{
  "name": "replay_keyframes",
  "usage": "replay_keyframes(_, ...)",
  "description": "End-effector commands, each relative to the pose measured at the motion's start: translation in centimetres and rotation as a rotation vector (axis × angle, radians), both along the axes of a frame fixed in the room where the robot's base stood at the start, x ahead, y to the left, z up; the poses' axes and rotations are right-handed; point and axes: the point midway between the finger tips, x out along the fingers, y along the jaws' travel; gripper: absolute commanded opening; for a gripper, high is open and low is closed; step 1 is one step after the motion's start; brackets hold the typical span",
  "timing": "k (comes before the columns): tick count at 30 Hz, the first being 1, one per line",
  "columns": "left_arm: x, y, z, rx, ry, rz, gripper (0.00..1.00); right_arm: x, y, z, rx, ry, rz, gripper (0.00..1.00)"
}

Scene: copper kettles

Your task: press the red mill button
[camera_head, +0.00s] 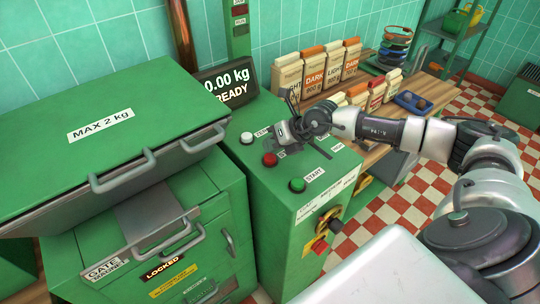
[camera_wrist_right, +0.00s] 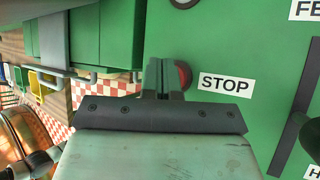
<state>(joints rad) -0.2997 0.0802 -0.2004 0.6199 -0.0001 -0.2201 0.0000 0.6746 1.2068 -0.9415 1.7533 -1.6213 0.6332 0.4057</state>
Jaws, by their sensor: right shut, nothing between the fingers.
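The red button (camera_head: 270,159) is a round dome on the sloping top of the green control panel (camera_head: 262,196). It also shows in the right wrist view (camera_wrist_right: 184,75), beside a white STOP label (camera_wrist_right: 225,84), partly hidden behind my fingers. My right gripper (camera_head: 283,133) is over the panel, just above and right of the red button in the head view. In the right wrist view its fingers (camera_wrist_right: 163,78) are shut and empty, overlapping the button's left side. I cannot tell whether they touch it. My left gripper is not in view.
A white button (camera_head: 246,138) and a green START button (camera_head: 297,185) share the panel. A display (camera_head: 226,83) reading 0.00 kg READY stands behind it. A green MAX 2 kg lid (camera_head: 100,125) with handles is at left. Bags (camera_head: 313,70) stand on a wooden bench behind.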

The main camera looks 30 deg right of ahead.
Motion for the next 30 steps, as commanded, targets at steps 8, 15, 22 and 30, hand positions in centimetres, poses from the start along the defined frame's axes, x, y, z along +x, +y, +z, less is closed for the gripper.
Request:
replay_keyframes(8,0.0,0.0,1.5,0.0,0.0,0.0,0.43,0.0,0.0,2.0,0.0,-0.001,-0.001,0.0)
replay_keyframes(15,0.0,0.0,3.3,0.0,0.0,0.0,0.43,0.0,0.0,4.4,0.0,-0.002,0.0,0.0)
replay_keyframes(22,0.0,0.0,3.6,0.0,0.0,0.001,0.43,0.0,0.0,5.1,-0.001,0.0,0.001,0.0)
replay_keyframes(30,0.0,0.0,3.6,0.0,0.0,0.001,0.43,0.0,0.0,5.0,0.0,0.0,0.0,0.0)
